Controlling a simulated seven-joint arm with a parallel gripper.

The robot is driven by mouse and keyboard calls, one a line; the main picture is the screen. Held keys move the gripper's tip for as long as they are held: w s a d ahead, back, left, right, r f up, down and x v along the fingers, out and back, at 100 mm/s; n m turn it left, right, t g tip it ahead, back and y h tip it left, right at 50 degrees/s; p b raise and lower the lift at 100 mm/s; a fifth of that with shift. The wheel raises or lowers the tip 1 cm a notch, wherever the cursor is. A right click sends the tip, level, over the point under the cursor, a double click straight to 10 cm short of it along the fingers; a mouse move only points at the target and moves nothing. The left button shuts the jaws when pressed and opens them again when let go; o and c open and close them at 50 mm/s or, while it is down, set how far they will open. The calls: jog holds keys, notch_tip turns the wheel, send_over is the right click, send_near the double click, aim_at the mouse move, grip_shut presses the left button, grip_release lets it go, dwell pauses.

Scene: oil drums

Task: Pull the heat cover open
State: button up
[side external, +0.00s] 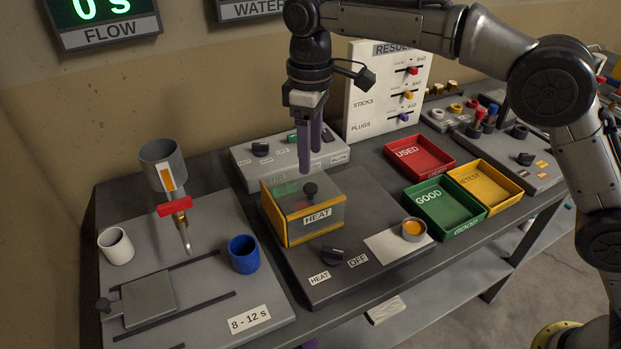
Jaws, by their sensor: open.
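The heat cover (325,217) is a see-through box with yellow edges and a HEAT label, standing on a dark grey base plate in the side external view. A dark knob (310,191) shows at the cover, and dim greenish and reddish shapes show through its panels. I cannot tell whether the knob is on the cover or inside it. My gripper (304,168) points down with purple fingers, just above the back of the cover. Its fingers are apart with nothing seen between them. I cannot tell whether a fingertip touches the cover.
A HEAT/OFF dial (333,257) and a small cup of orange liquid (413,229) are in front and right. Red (419,155), green (445,207) and yellow (485,187) trays stand right. A funnel (163,165), white cup (116,246) and blue cup (244,254) stand left. A panel (262,158) is behind.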

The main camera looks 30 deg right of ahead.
aim_at(311, 186)
notch_tip(311, 186, down, 7)
jog(key=shift+f, duration=0.15)
dwell(0.4)
grip_shut()
dwell(1.2)
